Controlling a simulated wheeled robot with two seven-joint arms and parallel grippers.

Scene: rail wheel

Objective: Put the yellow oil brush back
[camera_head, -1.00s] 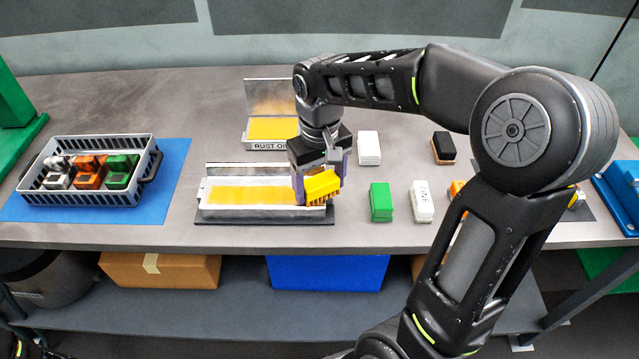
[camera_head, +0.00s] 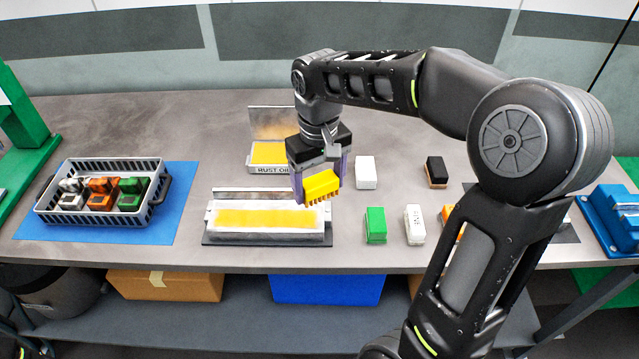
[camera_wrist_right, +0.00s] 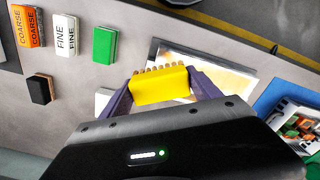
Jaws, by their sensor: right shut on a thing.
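The yellow oil brush (camera_head: 322,186) is held in my right gripper (camera_head: 321,190), with its bristles pointing down and to the right. It also shows between the purple fingers in the right wrist view (camera_wrist_right: 160,86). The gripper is shut on it and holds it above the right end of a long metal tray (camera_head: 225,238) with a yellow-orange strip inside. The brush looks clear of the tray. A smaller open box labelled "RUST OIL" (camera_head: 271,169) stands behind the tray, partly hidden by my right gripper. My left gripper is not in view.
A white block (camera_head: 366,172), a green block (camera_head: 376,224), a white printed block (camera_head: 414,225) and a black block (camera_head: 437,171) stand right of the tray. A grey basket (camera_head: 95,214) with several coloured parts sits on a blue mat (camera_head: 178,200) at left.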

